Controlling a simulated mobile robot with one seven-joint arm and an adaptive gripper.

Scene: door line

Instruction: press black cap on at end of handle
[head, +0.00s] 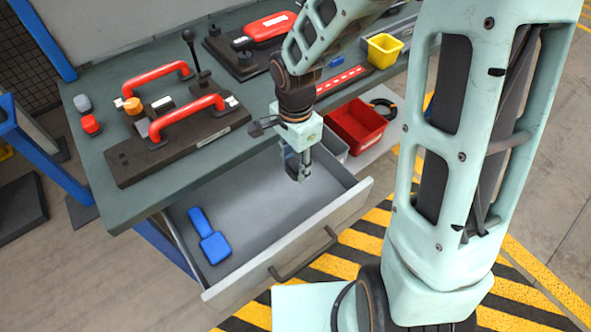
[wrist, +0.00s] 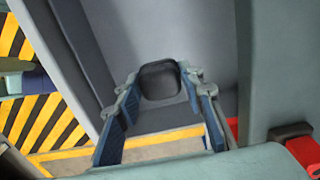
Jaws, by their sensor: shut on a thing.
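My gripper (head: 300,174) points down into the open drawer, toward its right end. In the wrist view, my gripper (wrist: 160,88) is shut on a black cap (wrist: 160,82), a dark rounded-square piece between the fingertips. The cap is hard to make out in the head view. Two red handles, a near one (head: 188,115) and a far one (head: 155,77), are on a dark fixture (head: 190,140) on the bench, left of my gripper. Pale end pieces show on the near handle. Which end is bare, I cannot tell.
The grey drawer (head: 335,222) is pulled out and holds a blue tool (head: 208,236). A grey cap (head: 82,103) and a red cap (head: 90,124) are at the bench's left. A black lever (head: 190,50) stands behind the handles. A red bin (head: 357,126) is right of the drawer.

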